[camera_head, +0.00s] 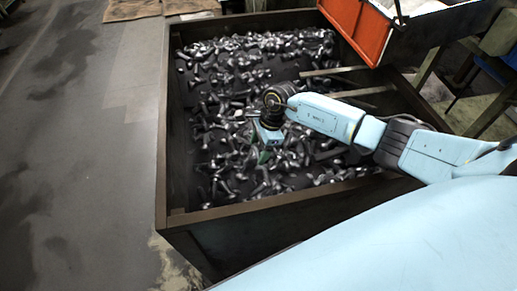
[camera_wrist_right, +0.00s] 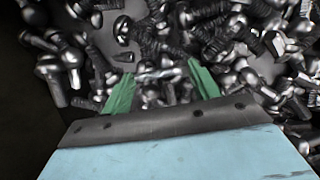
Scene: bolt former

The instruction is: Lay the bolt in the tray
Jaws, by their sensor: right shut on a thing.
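My right gripper (camera_head: 265,152) reaches down into a large dark bin (camera_head: 162,130) filled with loose silver bolts. In the right wrist view its two green fingertips (camera_wrist_right: 161,80) stand apart with a bolt (camera_wrist_right: 158,75) spanning the gap between them, and the gripper is shut on it. Many other bolts lie right around and below the fingers, so the held bolt's ends are hard to pick out. An orange-sided tray-like container (camera_head: 357,28) with a pale inside stands at the top right; I cannot tell whether it is the task's tray. My left gripper is not in view.
The bin's raised walls surround my right gripper. Beams (camera_head: 345,72) cross the bin's right side below the orange container. Bare grey floor (camera_head: 75,150) lies to the left, and brown sheets (camera_head: 130,9) lie at the top.

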